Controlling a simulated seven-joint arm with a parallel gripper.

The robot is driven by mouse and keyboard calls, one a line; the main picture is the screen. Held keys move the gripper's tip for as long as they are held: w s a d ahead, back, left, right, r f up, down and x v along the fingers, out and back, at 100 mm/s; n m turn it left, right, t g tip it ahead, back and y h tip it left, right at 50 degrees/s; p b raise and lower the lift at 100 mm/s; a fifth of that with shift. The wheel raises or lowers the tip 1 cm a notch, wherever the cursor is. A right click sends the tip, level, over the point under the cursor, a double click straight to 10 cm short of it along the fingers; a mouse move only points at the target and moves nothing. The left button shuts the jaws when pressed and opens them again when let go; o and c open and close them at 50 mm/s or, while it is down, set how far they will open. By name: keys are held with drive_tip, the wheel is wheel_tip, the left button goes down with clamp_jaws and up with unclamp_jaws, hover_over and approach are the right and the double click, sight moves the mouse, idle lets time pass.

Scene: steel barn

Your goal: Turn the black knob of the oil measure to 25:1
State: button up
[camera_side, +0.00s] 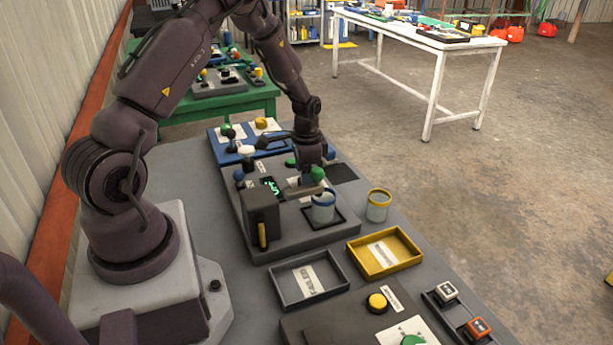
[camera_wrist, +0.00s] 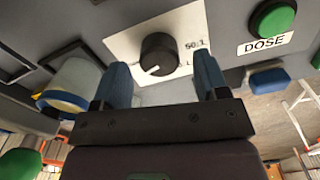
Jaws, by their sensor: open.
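The black knob (camera_wrist: 158,54) of the oil measure sits on a white plate (camera_wrist: 130,48) in the wrist view. Its white pointer line points to the lower left of that picture. A "50:1" mark shows right of the knob; another mark below it is partly covered by a finger. My gripper (camera_wrist: 162,68) is open, with one blue finger on each side of the knob and a gap to it on both sides. In the side view my gripper (camera_side: 308,168) is low over the grey oil measure (camera_side: 290,240), and the knob is hidden there.
A green DOSE button (camera_wrist: 272,18) is near the knob. A blue-rimmed cup (camera_side: 323,210) stands on the measure, and a yellow-rimmed cup (camera_side: 378,208) stands beside it. A dark tray (camera_side: 285,295) and a yellow tray (camera_side: 412,257) lie in front. A green display (camera_side: 271,187) is lit.

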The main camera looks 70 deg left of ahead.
drive_tip(key=shift+f, duration=0.6)
drive_tip(key=c, duration=0.9)
drive_tip(key=n, duration=0.4)
drive_tip(key=shift+n, duration=0.4)
drive_tip(key=n, duration=0.4)
drive_tip(key=shift+n, duration=0.4)
